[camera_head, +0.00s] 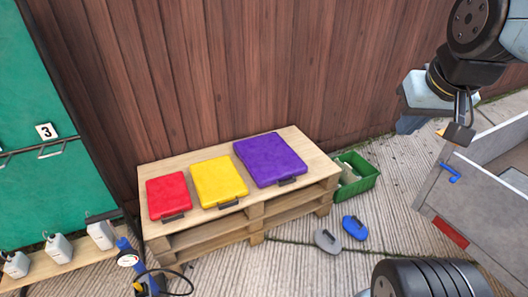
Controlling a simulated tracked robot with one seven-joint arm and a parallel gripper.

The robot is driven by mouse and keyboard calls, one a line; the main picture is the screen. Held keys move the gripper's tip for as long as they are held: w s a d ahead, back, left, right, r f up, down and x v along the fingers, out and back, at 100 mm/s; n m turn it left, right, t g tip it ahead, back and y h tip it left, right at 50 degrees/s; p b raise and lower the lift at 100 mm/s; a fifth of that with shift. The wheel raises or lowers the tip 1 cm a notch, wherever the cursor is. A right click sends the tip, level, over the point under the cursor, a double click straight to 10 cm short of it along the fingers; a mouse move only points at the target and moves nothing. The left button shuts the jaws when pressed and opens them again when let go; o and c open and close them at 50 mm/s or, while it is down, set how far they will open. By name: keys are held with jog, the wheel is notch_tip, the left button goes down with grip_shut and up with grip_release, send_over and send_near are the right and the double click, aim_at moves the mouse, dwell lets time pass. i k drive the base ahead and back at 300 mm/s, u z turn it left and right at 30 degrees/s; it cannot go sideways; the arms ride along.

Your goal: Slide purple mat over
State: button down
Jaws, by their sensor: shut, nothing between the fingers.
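The purple mat (270,157) lies flat at the right end of the wooden pallet top (196,164). It has a dark handle at its front edge. The yellow mat (218,181) lies just left of it, and the red mat (168,194) lies at the left end. My gripper (410,122) is at the upper right, away from the mats and pallet. It is shut with nothing held. Its fingertips show only partly.
A green crate (366,182) stands right of the pallet. Blue (354,227) and grey (327,240) clog-like items lie before it. A grey cart (485,190) is at the right. A brown wooden fence (270,60) stands behind.

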aim_at(268, 160)
jog(key=u, duration=0.25)
jog(key=i, duration=1.4)
jog(key=u, duration=0.65)
